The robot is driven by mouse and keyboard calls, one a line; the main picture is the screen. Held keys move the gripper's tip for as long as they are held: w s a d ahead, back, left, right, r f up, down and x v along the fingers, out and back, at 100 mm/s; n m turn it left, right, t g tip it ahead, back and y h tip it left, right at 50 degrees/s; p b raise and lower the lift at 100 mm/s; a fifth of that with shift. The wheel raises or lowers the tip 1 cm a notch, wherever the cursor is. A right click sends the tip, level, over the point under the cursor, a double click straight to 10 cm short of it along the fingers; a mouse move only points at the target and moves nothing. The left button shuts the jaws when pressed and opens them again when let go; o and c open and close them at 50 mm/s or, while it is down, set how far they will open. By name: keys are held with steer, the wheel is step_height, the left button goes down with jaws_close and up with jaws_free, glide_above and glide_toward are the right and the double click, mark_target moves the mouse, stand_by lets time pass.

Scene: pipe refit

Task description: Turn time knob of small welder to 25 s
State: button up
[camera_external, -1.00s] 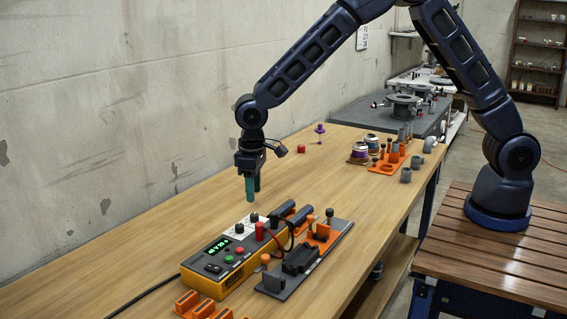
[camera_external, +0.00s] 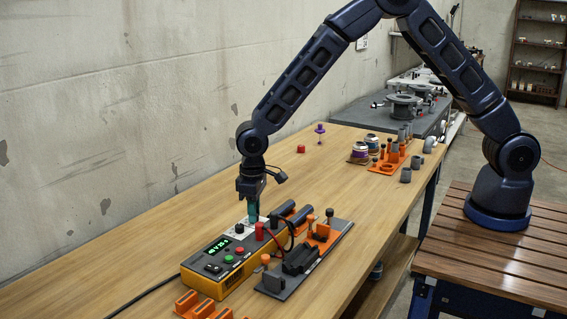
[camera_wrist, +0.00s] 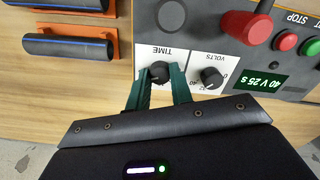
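The small welder (camera_external: 222,262) is an orange and dark box on the workbench. In the wrist view its green display (camera_wrist: 263,88) reads 40 V 25 S. The black time knob (camera_wrist: 160,72) sits on a white panel marked TIME. My gripper (camera_wrist: 160,80) has its two teal fingers on either side of this knob, with no clear gap showing. In the external view my gripper (camera_external: 253,222) points down over the white panel, and its fingers hide the knob. The fingertip contact itself is not fully visible.
The black volts knob (camera_wrist: 211,77) is just right of the fingers. A grey and orange fixture (camera_external: 305,262) lies beside the welder. The bench (camera_external: 140,245) toward the wall is clear.

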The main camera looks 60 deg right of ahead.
jaws_close()
steer(key=shift+n, duration=0.6)
steer(key=o, duration=0.6)
jaws_free()
steer(key=shift+r, duration=0.1)
step_height(320, 180, up, 11)
steer(key=shift+f, duration=0.15)
